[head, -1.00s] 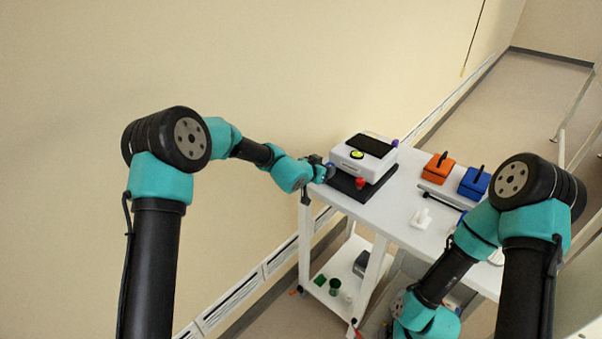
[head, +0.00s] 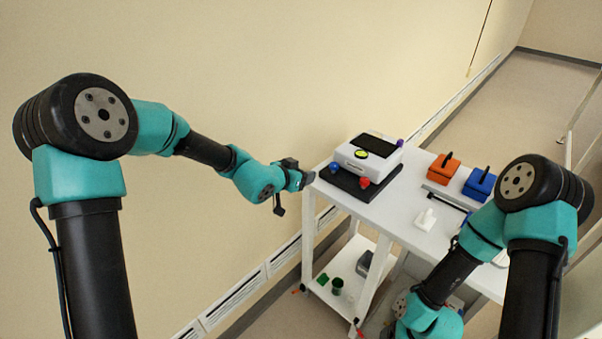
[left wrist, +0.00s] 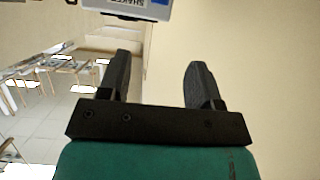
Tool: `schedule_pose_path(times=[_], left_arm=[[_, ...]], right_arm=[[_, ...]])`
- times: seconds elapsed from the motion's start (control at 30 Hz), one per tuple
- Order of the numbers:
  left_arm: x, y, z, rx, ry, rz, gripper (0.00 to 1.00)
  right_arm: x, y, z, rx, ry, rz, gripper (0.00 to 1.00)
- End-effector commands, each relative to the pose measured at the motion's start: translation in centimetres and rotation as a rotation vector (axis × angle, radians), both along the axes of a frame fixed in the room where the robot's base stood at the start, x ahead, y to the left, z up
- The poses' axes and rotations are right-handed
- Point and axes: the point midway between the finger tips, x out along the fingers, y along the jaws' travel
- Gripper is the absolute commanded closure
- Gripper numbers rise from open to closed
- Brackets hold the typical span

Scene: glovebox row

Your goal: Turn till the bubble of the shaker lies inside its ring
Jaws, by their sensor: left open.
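The shaker (head: 367,154) is a white box with a dark top panel, standing on a black base plate (head: 345,182) at the far left of the white table. A yellow-green round level (head: 361,153) sits on its top; the bubble is too small to make out. A blue knob (head: 335,168) and a red knob (head: 364,182) show at its near corners, and a purple one (head: 400,143) at the far right. My left gripper (head: 308,177) is left of the shaker, apart from it. In the left wrist view it is open and empty (left wrist: 158,82), with the shaker's labelled side (left wrist: 128,8) at the top edge. My right gripper is out of view.
An orange box (head: 442,170) and a blue box (head: 478,184) with dark handles stand right of the shaker. A white piece (head: 425,218) lies nearer. Green items (head: 337,285) sit on the lower shelf. The wall is close on the left.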

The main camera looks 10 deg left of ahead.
Motion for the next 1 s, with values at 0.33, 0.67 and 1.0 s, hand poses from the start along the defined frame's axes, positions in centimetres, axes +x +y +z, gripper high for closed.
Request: schedule_pose_path(times=[0.33,0.67,1.0], left_arm=[[0.0,-0.1,0.0,-0.002,-0.001,-0.004,0.42],[-0.1,-3.2,1.1,-0.087,-0.004,-0.141,0.42],[-0.8,-6.8,1.9,-0.154,0.112,-0.384,0.42]], right_arm=[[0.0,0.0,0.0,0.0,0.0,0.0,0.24],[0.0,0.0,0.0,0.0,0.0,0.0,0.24],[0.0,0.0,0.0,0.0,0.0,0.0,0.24]])
